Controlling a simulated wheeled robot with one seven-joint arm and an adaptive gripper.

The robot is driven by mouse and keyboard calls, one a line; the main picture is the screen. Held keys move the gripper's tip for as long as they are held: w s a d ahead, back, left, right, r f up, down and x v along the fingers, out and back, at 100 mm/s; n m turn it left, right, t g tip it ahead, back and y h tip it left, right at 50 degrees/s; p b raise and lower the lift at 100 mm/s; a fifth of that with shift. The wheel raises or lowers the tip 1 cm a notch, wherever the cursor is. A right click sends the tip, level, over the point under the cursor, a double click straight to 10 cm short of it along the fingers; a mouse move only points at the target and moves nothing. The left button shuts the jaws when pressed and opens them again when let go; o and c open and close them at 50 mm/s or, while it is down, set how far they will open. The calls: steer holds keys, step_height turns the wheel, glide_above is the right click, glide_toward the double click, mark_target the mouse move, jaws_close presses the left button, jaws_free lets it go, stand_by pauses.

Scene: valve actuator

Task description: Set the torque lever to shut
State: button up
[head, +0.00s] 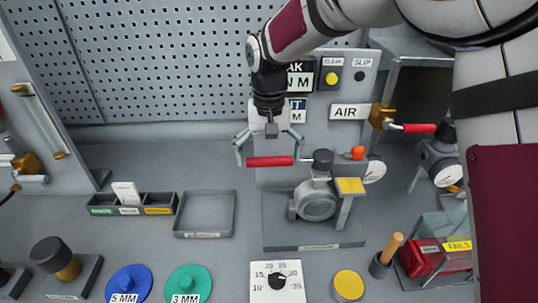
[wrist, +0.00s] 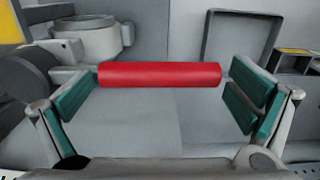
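The torque lever (head: 270,161) is a red bar on a short arm reaching left from the grey valve actuator (head: 317,200). In the wrist view the red lever (wrist: 160,75) lies level across the gap between my fingers. My gripper (head: 268,150) hangs over the lever, and it also shows in the wrist view (wrist: 165,100). Its green-padded fingers are wide apart, one near each end of the bar. The left pad is close to the lever's left end; I cannot tell whether it touches. The right pad stands slightly clear of the other end.
An AIR panel (head: 349,112) with a second red-handled lever (head: 419,128) is at the right. An empty tray (head: 205,232) and a bin of labelled cards (head: 130,208) lie to the left. A gauge (head: 375,171) sits by the actuator. Blue (head: 129,284) and green (head: 188,284) discs lie in front.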

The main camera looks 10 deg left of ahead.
steer(key=shift+r, duration=0.1)
step_height(320, 180, up, 12)
stand_by(0.5)
